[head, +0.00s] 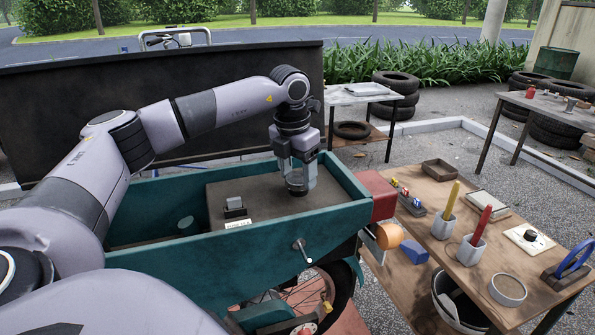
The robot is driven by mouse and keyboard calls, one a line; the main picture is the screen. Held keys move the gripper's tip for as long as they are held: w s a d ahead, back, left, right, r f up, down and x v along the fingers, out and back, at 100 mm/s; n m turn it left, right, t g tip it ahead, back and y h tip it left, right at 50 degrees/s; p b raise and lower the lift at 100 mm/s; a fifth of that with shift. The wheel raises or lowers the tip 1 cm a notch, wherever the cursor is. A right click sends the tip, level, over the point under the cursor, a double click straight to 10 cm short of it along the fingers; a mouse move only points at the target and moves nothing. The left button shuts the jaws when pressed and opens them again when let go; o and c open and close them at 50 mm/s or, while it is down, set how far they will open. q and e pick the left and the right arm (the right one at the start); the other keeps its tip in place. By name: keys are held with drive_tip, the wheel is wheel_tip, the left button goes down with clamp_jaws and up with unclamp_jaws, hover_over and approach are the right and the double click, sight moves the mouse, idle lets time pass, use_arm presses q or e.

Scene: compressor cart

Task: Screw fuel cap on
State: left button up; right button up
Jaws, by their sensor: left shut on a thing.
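My left gripper (298,180) points straight down over the dark grey top panel (265,205) inside the teal cart (240,250). Its fingers are shut on a small, round, greyish piece, the fuel cap (297,186), low near the panel. The fingers partly cover the cap, and the filler opening beneath it is hidden. I cannot tell whether the cap touches the filler or is level on it. My right gripper is not in view.
A small grey block (234,203) and a white label (238,224) are on the panel. A red box (377,194) sits at the cart's right end. A wooden bench (455,195) on the right holds cups, trays and tools. Another table (360,97) stands behind.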

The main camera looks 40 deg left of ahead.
use_arm(q)
drive_tip(key=shift+f, duration=0.8)
idle(1.1)
drive_tip(key=m, duration=0.2)
drive_tip(key=shift+a+m+p, duration=0.1)
drive_tip(key=shift+m+p, duration=0.2)
drive_tip(key=shift+p, duration=0.05)
drive_tip(key=shift+m, duration=0.4)
drive_tip(key=shift+m+h, duration=0.3)
drive_tip(key=shift+m, duration=1.3)
drive_tip(key=shift+m, duration=0.6)
drive_tip(key=shift+w+a+r+m, duration=0.1)
drive_tip(key=shift+m, duration=0.9)
